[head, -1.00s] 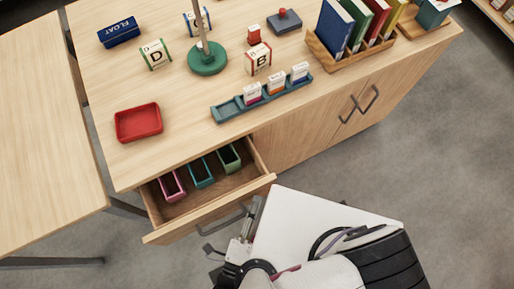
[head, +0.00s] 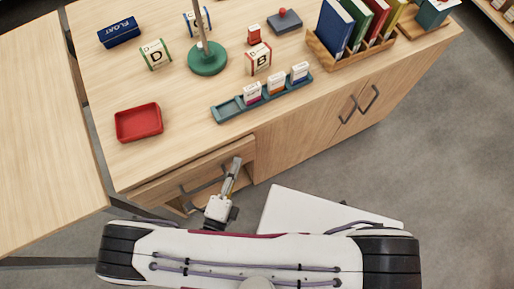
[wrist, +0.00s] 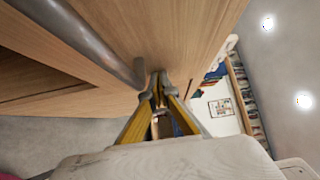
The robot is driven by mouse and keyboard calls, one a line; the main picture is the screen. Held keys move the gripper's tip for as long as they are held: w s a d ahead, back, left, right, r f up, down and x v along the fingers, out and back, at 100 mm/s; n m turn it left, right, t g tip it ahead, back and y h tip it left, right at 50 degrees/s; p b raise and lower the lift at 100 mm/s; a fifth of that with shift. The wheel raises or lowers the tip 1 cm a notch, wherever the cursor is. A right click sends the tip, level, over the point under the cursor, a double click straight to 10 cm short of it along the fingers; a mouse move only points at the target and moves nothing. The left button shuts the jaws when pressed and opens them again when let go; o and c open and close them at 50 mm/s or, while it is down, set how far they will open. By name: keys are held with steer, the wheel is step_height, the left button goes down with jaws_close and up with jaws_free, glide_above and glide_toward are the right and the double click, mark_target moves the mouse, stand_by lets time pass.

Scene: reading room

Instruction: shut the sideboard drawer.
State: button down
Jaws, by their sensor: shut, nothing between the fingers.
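The sideboard drawer (head: 155,191) is in the left part of the sideboard in the head view. Its front sits close under the top's edge, and its inside and the trays in it no longer show. I cannot tell whether a thin gap is left. Its dark bar handle (head: 201,183) also shows as a grey bar in the wrist view (wrist: 84,42). My gripper (head: 236,166) is shut and empty at the right part of the drawer front. In the wrist view its fingertips (wrist: 158,82) are at the wooden front beside the handle's end, seemingly touching it.
The sideboard top (head: 180,105) carries a red tray (head: 138,122), a teal card rack (head: 235,108), a green-based stand (head: 207,60) and a book rack (head: 350,60). Cupboard doors (head: 330,115) lie right of the drawer. Another table (head: 45,130) stands left. Floor at right is clear.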

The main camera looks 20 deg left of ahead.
steer(key=shift+w+a, duration=0.95)
steer(key=shift+a, duration=0.1)
steer(key=shift+a+r, duration=0.1)
glide_toward(230, 159)
steer(key=shift+s+d, duration=0.7)
steer(key=shift+d, duration=0.2)
steer(key=shift+s+d, duration=0.65)
steer(key=shift+d, duration=0.2)
